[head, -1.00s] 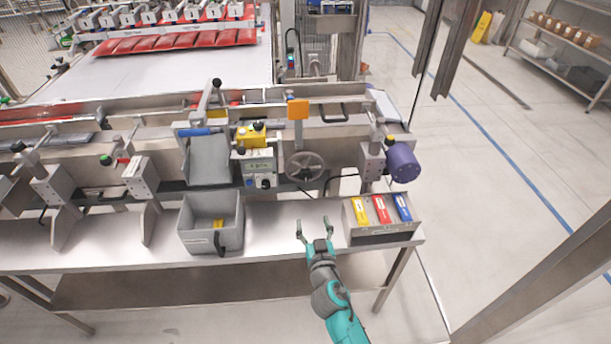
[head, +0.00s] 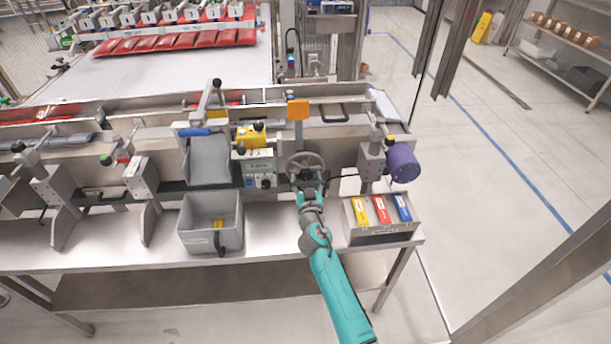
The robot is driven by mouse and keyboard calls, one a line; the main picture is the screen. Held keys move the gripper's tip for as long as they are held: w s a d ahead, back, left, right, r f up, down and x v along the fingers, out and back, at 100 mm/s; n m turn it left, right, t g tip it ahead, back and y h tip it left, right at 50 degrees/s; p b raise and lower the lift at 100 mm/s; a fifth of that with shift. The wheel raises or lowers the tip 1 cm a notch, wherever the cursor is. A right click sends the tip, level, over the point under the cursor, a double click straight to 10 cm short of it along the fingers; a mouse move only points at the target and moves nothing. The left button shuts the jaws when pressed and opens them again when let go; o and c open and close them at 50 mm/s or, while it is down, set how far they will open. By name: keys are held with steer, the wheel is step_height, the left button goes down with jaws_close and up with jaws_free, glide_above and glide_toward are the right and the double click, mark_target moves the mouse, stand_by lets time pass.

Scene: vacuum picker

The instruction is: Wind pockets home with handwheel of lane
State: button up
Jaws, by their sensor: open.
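The handwheel (head: 305,157) is a grey spoked wheel on the front of the lane (head: 338,147), below an orange plate. My gripper (head: 308,181) is open at the lower part of the wheel, with its fingers pointing at the rim. The fingers overlap the lower rim in the picture, and I cannot tell whether they touch it. My arm partly hides the bottom of the wheel. The pockets driven by this wheel cannot be made out for sure.
A control box (head: 260,168) with a display sits left of the wheel. A purple motor (head: 403,163) is to the right. A grey bin (head: 211,224) and a holder (head: 382,237) with yellow, red and blue pieces flank my arm on the steel bench (head: 275,238).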

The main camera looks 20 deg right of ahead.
steer(key=shift+x, duration=0.95)
steer(key=c, duration=1.1)
steer(key=shift+c, duration=0.2)
